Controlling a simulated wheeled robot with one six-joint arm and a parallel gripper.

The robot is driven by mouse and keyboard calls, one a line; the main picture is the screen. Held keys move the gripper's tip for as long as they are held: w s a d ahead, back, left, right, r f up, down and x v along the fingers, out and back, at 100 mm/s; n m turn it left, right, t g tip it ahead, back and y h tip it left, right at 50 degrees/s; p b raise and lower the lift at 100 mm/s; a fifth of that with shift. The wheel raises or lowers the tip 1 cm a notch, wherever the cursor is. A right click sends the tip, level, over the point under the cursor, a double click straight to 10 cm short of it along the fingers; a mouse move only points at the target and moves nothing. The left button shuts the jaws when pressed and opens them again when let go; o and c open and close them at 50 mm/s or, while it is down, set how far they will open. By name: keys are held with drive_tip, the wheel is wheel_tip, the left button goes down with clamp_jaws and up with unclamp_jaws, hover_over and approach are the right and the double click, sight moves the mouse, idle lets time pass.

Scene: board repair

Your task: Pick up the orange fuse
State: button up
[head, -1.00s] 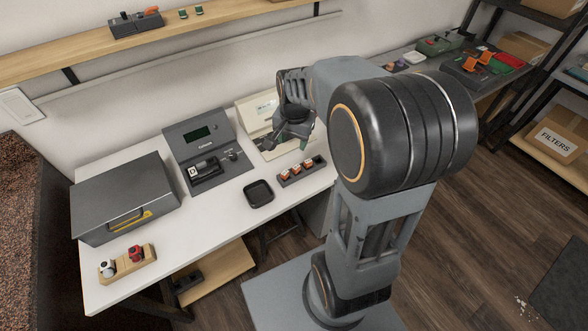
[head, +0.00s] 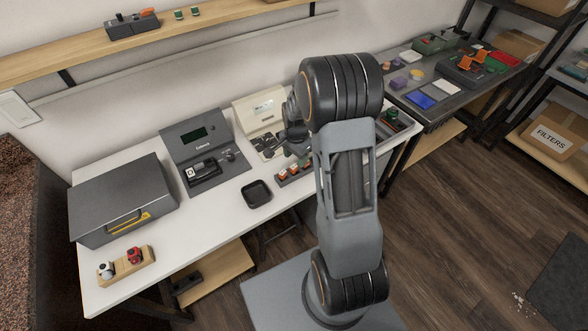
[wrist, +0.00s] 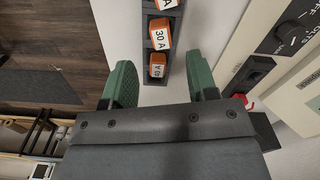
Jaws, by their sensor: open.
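Several orange fuses with white labels stand in a dark rack (head: 297,179) on the white table. In the head view they are a left fuse (head: 282,173), a middle fuse (head: 294,168) and one beside my arm. The wrist view shows the rack (wrist: 179,22) running away from me, with a "30 A" fuse (wrist: 160,34) and a nearer fuse (wrist: 157,65). My gripper (wrist: 160,75) is open and empty, its green fingers apart to either side of the near end of the rack. No contact shows. In the head view my arm partly hides the gripper and rack.
A black tray (head: 257,194) lies left of the rack. A dark tester (head: 205,150) and a cream meter (head: 262,112) stand behind. A grey case (head: 122,200) and a wooden holder (head: 126,266) are at left. A second bench (head: 440,115) stands at right.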

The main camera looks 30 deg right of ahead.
sight(295, 166)
drive_tip(key=shift+a+f+p, duration=0.2)
drive_tip(key=shift+f+p, duration=0.1)
drive_tip(key=shift+f, duration=2.3)
clamp_jaws()
